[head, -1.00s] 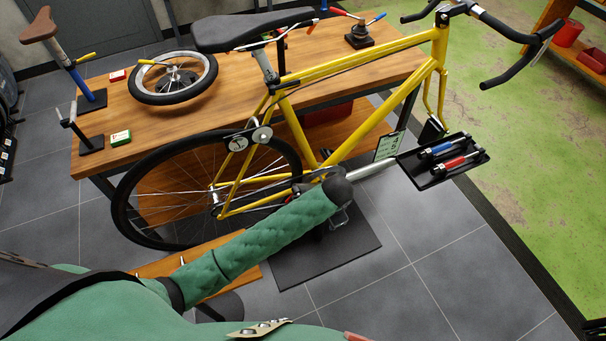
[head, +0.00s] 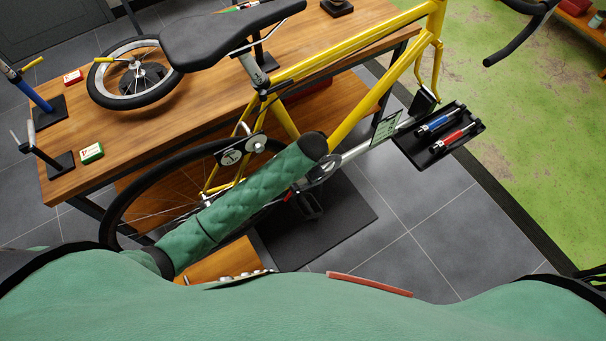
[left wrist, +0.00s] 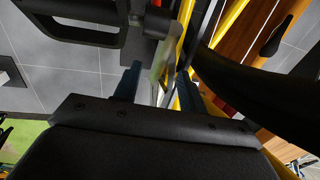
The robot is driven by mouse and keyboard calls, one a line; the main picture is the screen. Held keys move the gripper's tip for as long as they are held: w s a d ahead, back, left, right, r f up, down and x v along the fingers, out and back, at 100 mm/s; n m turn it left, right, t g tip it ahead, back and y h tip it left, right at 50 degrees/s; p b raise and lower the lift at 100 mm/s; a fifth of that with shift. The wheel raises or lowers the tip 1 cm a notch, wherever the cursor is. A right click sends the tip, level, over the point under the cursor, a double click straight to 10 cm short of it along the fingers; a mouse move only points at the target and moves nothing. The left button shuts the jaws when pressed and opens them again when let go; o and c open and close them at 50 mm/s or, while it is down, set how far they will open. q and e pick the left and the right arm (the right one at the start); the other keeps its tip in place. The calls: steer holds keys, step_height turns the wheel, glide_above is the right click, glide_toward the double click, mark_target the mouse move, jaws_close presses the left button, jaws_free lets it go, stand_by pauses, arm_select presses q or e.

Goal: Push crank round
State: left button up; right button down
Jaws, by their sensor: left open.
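The yellow bicycle (head: 345,129) stands in front of the bench. A black pedal (head: 308,207) hangs low beside the end of my left arm; the crank is mostly hidden behind that arm in the head view. In the left wrist view, my left gripper (left wrist: 157,78) is open, its two dark fingers apart. A pale grey bar, seemingly the crank (left wrist: 160,62), shows between the fingers; I cannot tell whether either finger touches it. A black pedal-like frame (left wrist: 70,33) is at the upper left there. My right gripper is not in view.
The rear wheel (head: 115,217) is left of my arm. A black tray (head: 468,142) with a blue and a red tool is at the right. A wooden bench (head: 215,112) holds a loose wheel (head: 100,97) and small boxes. A dark mat (head: 345,220) lies below.

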arm_select(q)
steer(key=f, duration=0.1)
steer(key=f+p, duration=0.1)
steer(key=f, duration=0.1)
steer(key=shift+w+a+f, duration=0.35)
steer(key=shift+w+f, duration=0.05)
steer(key=shift+f+p, duration=0.4)
steer(key=shift+f, duration=0.4)
jaws_close()
